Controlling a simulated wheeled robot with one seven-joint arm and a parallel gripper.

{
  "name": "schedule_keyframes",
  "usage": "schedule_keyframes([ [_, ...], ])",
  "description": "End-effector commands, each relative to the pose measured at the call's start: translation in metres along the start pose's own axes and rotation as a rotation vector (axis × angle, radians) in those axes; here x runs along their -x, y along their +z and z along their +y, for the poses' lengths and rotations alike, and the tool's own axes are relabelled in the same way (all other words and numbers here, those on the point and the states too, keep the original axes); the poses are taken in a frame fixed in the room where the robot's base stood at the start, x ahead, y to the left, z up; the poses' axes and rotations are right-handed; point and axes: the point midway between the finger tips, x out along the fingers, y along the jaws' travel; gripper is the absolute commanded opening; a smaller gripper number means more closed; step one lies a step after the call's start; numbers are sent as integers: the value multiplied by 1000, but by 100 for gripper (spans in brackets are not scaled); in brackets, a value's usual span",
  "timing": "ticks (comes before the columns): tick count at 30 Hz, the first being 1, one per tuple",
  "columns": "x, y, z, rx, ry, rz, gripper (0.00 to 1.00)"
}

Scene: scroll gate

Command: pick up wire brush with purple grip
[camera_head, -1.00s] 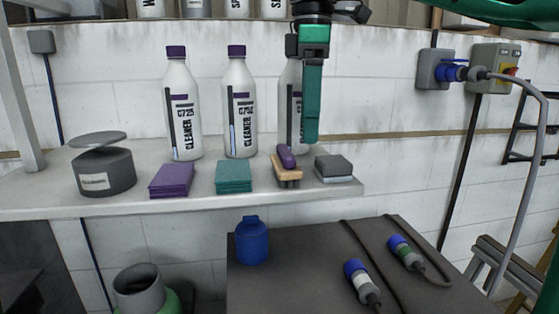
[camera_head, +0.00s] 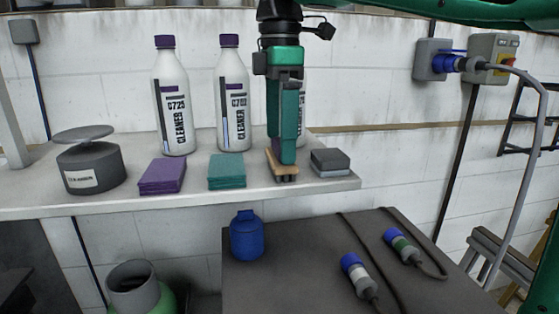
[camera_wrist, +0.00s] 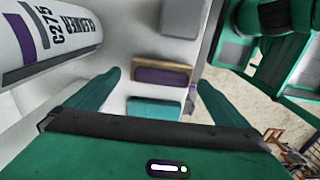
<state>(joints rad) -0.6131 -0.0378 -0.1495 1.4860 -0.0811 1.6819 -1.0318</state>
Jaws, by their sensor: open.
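The wire brush with a purple grip (camera_head: 276,174) lies on the shelf, its tan wooden body and dark bristles showing under my gripper. My gripper (camera_head: 287,160) points down over it, and its green finger hides most of the purple grip. In the wrist view the brush (camera_wrist: 162,77) lies crosswise between the two spread fingertips of my gripper (camera_wrist: 159,80). The fingers are open and nothing is held. I cannot tell whether a finger touches the brush.
The shelf (camera_head: 110,205) also holds a teal pad stack (camera_head: 227,171) and a purple one (camera_head: 162,175) left of the brush, a grey block (camera_head: 330,161) close on its right, a grey tin (camera_head: 90,168), and cleaner bottles (camera_head: 233,100) behind. One bottle stands partly behind my gripper.

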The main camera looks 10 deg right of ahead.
Motion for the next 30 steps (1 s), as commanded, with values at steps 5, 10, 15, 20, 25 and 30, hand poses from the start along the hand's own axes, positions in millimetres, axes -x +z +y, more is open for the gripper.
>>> schedule_keyframes([
  [5,-21,2,1,-2,-1,0,100],
  [10,-28,1,0,-1,-2,1,100],
  [15,-28,1,0,-1,-1,1,100],
  [20,-28,1,0,-1,-1,1,67],
  [25,-28,1,0,0,-1,1,61],
  [30,-27,1,0,0,-1,1,61],
])
